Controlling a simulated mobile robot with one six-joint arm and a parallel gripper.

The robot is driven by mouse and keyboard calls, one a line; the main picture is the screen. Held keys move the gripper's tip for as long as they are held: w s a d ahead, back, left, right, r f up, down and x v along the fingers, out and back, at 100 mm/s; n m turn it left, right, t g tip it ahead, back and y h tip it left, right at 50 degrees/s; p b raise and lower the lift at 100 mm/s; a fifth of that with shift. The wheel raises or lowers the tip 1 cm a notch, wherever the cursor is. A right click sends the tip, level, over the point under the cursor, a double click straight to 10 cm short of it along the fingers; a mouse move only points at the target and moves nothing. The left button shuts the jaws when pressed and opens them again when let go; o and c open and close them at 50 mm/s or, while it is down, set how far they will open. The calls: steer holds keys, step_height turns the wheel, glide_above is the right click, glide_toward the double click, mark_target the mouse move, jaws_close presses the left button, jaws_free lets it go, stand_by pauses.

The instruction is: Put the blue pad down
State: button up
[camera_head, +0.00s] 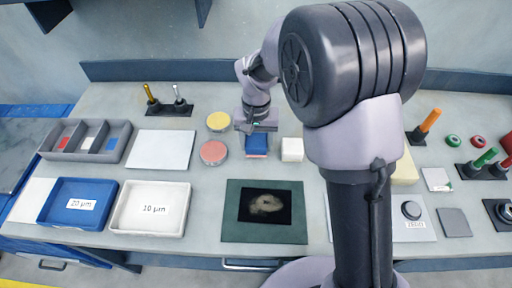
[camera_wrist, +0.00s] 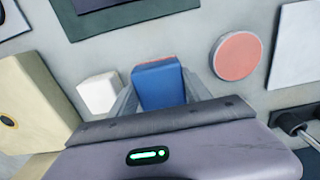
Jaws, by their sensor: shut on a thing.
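The blue pad (camera_head: 257,145) is a small block with a reddish edge at its far end in the wrist view (camera_wrist: 160,85). My gripper (camera_head: 256,128) is shut on it, with one finger on each side, as the wrist view shows (camera_wrist: 158,92). The pad is at or just above the grey bench, between the red disc and the white block. I cannot tell whether its underside touches the bench.
A white block (camera_head: 292,149) is close on the right; red (camera_head: 214,153) and yellow (camera_head: 219,121) discs are on the left. A green mat (camera_head: 232,228) with a dark picture lies in front. A grey divided tray (camera_head: 122,146) and blue (camera_head: 48,203) and white (camera_head: 117,219) trays stand left.

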mark_target(256, 147)
steer(key=shift+w, duration=0.55)
steer(key=shift+a+f, duration=0.1)
steer(key=shift+f, duration=0.2)
step_height(256, 147, down, 3)
steer(key=shift+w+f+b, duration=0.1)
steer(key=shift+b, duration=0.95)
